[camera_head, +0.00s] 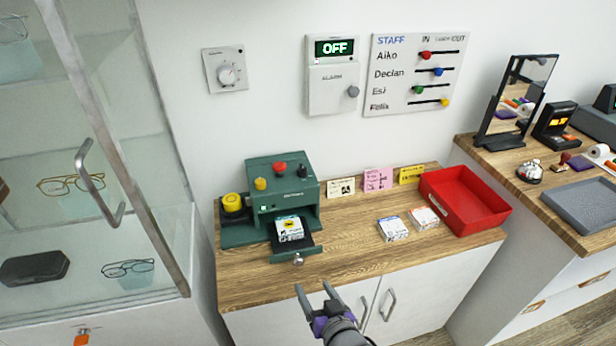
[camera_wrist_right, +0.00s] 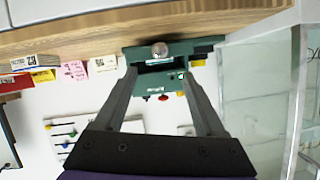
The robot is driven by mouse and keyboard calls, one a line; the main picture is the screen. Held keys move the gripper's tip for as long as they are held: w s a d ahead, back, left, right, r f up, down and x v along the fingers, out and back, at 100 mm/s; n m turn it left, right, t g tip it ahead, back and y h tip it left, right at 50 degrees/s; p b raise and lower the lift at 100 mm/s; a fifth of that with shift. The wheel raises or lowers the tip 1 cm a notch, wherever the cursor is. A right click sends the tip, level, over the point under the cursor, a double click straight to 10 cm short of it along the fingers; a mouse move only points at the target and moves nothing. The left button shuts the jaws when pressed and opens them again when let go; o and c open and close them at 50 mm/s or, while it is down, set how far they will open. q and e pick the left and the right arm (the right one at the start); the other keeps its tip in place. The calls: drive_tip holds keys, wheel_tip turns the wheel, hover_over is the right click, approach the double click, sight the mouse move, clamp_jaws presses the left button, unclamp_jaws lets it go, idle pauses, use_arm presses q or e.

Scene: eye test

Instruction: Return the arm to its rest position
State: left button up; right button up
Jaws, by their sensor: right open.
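My right gripper (camera_head: 313,287) is in the lower middle of the head view, in front of the wooden counter (camera_head: 255,288). Its two fingers are apart with nothing between them. It also shows in the right wrist view (camera_wrist_right: 159,76), where its fingers point at the green machine (camera_wrist_right: 175,52) without visible contact. In the head view the green machine (camera_head: 262,180) stands on the counter with its drawer (camera_head: 313,250) pulled out. A small white, yellow and blue box (camera_head: 289,228) sits in the drawer. My left gripper is not in view.
A glass cabinet (camera_head: 150,150) with a handle stands at the left. Two small boxes (camera_head: 392,229) (camera_head: 424,218) and a red tray (camera_head: 470,219) lie right on the counter. A grey tray (camera_head: 583,205) and mirror (camera_head: 517,100) are on another counter. Cupboard handles (camera_head: 389,305) lie below.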

drive_tip(key=shift+d, duration=0.1)
drive_tip(key=s+d+r+g+h+p, duration=0.2)
drive_tip(key=s+d+r+g+p, duration=0.1)
drive_tip(key=s+d, duration=0.4)
drive_tip(key=s+d+r+g+h+p, duration=0.2)
drive_tip(key=s+d+r+g+p, duration=0.1)
drive_tip(key=s+d, duration=0.4)
drive_tip(key=shift+s+m+g, duration=0.2)
drive_tip(key=shift+m+g, duration=0.2)
drive_tip(key=shift+g, duration=0.4)
